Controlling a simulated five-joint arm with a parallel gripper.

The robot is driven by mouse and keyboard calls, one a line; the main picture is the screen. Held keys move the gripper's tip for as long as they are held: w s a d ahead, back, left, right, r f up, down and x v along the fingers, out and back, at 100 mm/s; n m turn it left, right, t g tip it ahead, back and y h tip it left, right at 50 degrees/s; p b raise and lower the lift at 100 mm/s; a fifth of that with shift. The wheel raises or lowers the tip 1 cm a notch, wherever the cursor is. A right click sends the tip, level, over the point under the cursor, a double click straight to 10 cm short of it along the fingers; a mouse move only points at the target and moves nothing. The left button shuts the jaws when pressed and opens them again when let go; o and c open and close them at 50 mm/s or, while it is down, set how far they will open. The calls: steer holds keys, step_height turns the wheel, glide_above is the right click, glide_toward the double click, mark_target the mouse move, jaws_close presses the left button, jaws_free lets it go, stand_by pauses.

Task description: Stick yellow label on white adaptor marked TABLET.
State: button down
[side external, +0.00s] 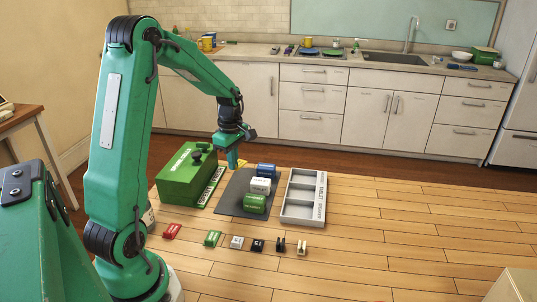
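The white adaptor (261,186) sits on a dark mat (232,206), between a blue adaptor (266,170) behind it and a green adaptor (255,204) in front. It has dark marks that are too small to read. My gripper (233,165) points down just left of the blue adaptor, near the mat's back edge. A small yellow piece (242,163), which looks like the yellow label, shows right beside the fingertips. I cannot tell whether the fingers hold it or it lies behind them.
A green box (187,178) with a dark knob stands left of the mat, close to my gripper. A grey compartment tray (303,197) lies to the right.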

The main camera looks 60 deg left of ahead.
mark_target(253, 180)
steer(key=w+d+r+m, duration=0.2)
steer(key=w+r+m, duration=0.2)
steer(key=m, duration=1)
steer(key=shift+w+r+m, duration=0.3)
steer(key=shift+w+r, duration=0.1)
steer(key=shift+w, duration=0.45)
steer(key=shift+f, duration=0.2)
steer(key=shift+f, duration=4.35)
steer(key=shift+f, duration=0.55)
steer(key=c, duration=1.6)
jaws_free()
